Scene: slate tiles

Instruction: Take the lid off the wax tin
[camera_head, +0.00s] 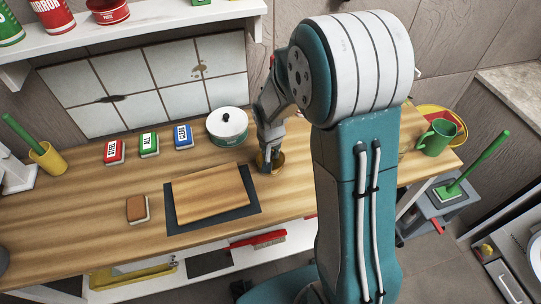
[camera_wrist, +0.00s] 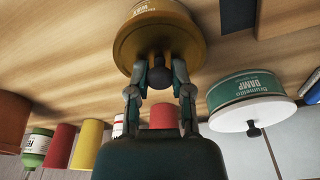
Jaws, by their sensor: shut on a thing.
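The wax tin (camera_head: 279,161) is amber and stands on the wooden worktop, right of the cutting board. In the wrist view the tin (camera_wrist: 190,22) shows its side, part of a label and its lid (camera_wrist: 125,62) with a dark round knob (camera_wrist: 158,76). My gripper (camera_head: 268,154) is directly over the tin, partly hiding it. In the wrist view my gripper (camera_wrist: 159,80) has its two fingers shut on the knob, one on each side. The lid appears to sit against the tin; I cannot make out a gap.
A teal tin with a white lid (camera_head: 227,127) stands close behind left; it also shows in the wrist view (camera_wrist: 252,112). A cutting board (camera_head: 210,192) lies left. A green mug (camera_head: 437,138) is at the right.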

